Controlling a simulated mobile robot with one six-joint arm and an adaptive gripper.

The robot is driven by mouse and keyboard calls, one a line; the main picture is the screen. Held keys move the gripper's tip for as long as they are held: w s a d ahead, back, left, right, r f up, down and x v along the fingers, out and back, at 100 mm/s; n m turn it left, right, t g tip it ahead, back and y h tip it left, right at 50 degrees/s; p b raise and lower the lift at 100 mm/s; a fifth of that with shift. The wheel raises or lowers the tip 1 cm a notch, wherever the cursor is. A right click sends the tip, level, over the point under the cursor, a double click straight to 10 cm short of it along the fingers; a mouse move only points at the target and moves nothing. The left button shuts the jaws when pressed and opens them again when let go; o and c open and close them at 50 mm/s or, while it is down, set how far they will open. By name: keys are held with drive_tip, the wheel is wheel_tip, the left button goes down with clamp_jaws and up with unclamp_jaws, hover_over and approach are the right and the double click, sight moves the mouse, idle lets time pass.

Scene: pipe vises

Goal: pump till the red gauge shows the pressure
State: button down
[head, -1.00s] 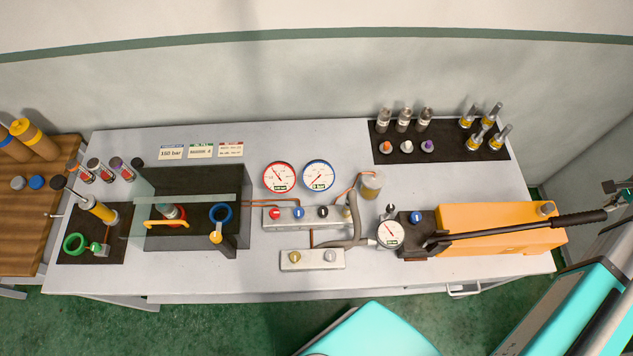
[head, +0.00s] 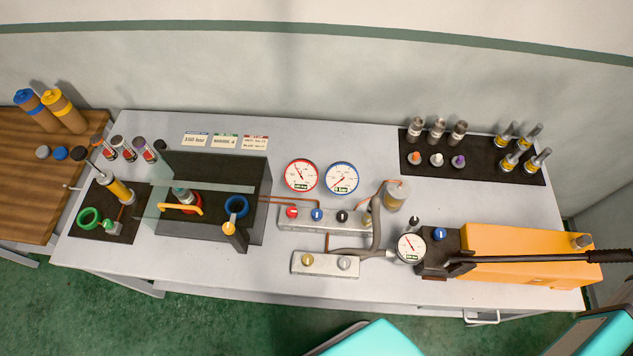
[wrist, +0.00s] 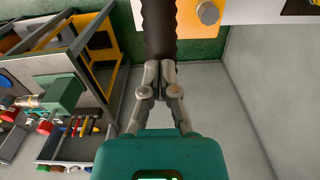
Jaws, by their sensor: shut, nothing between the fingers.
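The red-rimmed gauge (head: 301,175) stands at the back middle of the bench; its needle seems to point up-left, but the numbers are too small to read. The orange hand pump (head: 520,250) lies at the right, with a long black lever (head: 540,259) along it. A white pump gauge (head: 411,247) sits at its left end. In the wrist view my gripper (wrist: 161,66) is shut and empty, its fingertips at the lever's black grip (wrist: 160,30); whether they touch it I cannot tell.
A blue-rimmed gauge (head: 342,178) stands beside the red one. A valve block (head: 325,218) with coloured knobs and a lower block (head: 325,264) sit in front. Cards (head: 195,140), one seeming to read 160 bar, lie at the back left. A dark tray (head: 480,160) holds fittings.

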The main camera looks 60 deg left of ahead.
drive_tip(key=shift+f, duration=0.1)
drive_tip(key=shift+w+d+f+b, duration=0.15)
drive_tip(key=shift+w+f+b, duration=0.1)
drive_tip(key=shift+f+b, duration=0.65)
drive_tip(key=shift+w+d+f+b, duration=0.15)
drive_tip(key=shift+w+f+b, duration=0.05)
drive_tip(key=shift+f+b, duration=0.7)
drive_tip(key=shift+w+d+f+b, duration=0.15)
drive_tip(key=shift+w+f+b, duration=0.1)
drive_tip(key=shift+f+b, duration=0.6)
